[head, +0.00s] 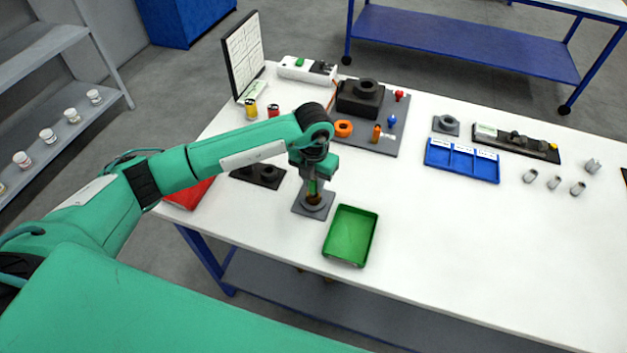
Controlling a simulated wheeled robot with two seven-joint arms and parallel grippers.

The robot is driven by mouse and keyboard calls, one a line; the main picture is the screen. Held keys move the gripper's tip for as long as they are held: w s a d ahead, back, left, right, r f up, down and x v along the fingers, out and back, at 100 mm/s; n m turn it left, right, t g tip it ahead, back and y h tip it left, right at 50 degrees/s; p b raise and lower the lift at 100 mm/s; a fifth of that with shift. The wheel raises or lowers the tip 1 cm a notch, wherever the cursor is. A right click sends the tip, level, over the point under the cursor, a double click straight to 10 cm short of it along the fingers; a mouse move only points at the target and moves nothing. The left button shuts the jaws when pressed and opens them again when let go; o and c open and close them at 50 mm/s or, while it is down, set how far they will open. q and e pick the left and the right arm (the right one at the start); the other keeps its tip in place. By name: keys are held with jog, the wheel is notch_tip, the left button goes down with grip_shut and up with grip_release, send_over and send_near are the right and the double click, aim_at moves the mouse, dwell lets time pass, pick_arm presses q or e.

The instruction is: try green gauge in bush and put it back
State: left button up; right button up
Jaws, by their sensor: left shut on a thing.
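My left gripper (314,187) points down over a small grey square base (301,209) with a raised round holder, near the front left of the table. It is shut on a slim piece that shows a little green, which appears to be the green gauge (312,188). A brownish bush (313,199) seems to sit in the holder, directly under the fingers. The fingers hide how far the gauge is in the bush. My right gripper is not in view.
A green tray (351,235) stands close to the right of the base. A dark base (257,174) lies to the left. Behind are a grey plate (380,143) with red and blue pegs and an orange ring, and a blue divided tray (462,160). The front right table is clear.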

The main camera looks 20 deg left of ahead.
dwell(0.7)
pick_arm(q)
jog(key=shift+f+b, duration=0.15)
jog(key=shift+b, duration=0.3)
jog(key=shift+f+b, duration=0.4)
dwell(0.4)
dwell(0.5)
jog(key=shift+b, duration=0.4)
dwell(0.7)
jog(key=shift+f+b, duration=0.5)
dwell(0.5)
jog(key=shift+r, duration=0.1)
dwell(0.9)
jog(key=shift+r+p, duration=1.85)
jog(key=shift+r, duration=1.85)
